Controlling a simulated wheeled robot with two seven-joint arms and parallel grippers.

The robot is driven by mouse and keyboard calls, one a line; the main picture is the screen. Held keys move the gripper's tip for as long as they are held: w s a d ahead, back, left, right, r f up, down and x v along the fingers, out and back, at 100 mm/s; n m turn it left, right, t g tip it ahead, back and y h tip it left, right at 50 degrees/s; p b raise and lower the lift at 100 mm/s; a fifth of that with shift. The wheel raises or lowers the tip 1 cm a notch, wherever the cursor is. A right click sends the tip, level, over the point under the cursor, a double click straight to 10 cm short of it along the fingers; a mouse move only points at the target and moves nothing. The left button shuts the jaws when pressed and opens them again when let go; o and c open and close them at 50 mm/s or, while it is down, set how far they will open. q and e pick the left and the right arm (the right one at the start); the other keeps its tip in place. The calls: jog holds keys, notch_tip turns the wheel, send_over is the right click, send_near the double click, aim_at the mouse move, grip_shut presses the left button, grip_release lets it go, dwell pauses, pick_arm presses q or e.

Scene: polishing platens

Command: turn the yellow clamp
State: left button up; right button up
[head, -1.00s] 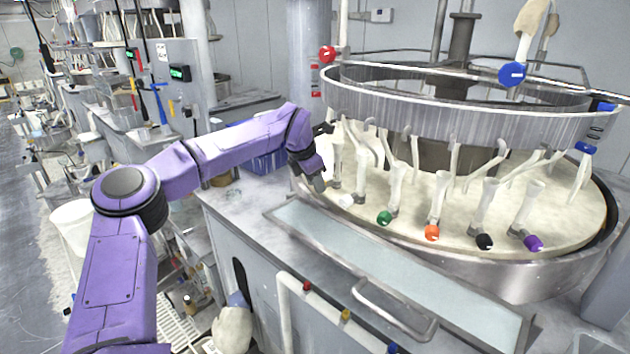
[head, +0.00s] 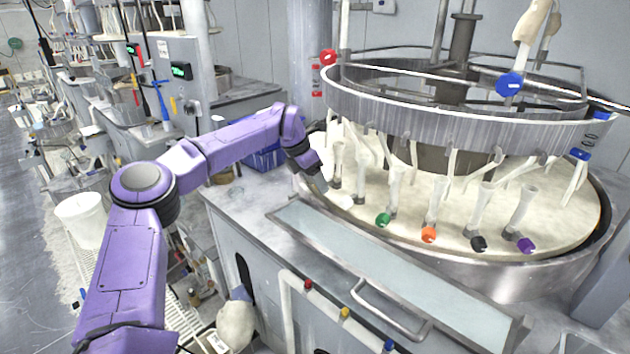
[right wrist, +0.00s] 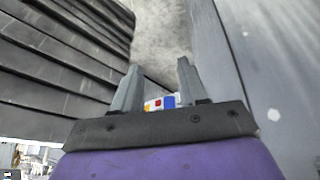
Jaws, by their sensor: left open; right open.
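No yellow clamp can be made out on the platen; the coloured clamps there are green (head: 384,220), orange (head: 429,234), black (head: 479,243) and purple (head: 526,245). A white one (head: 346,202) sits at the platen's left edge. A yellow knob (head: 345,313) is on the pipe at the cabinet front, between a red and a blue one. My left gripper (head: 318,182) is open at the platen's left edge, just left of the white clamp; whether it touches anything is unclear. My right gripper (right wrist: 158,78) is open in the right wrist view, with small coloured things visible between its fingers.
The round platen (head: 450,215) has a metal ring (head: 450,125) above it, with a red knob (head: 328,57) and a blue knob (head: 509,84). A metal handle (head: 390,308) sticks out of the cabinet front. A white bucket (head: 83,219) stands at the left.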

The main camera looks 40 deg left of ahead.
pick_arm(q)
jog(key=b+v, duration=0.2)
jog(key=v, duration=0.8)
jog(key=shift+r, duration=0.2)
jog(key=shift+s+f, duration=0.1)
jog(key=shift+s, duration=0.1)
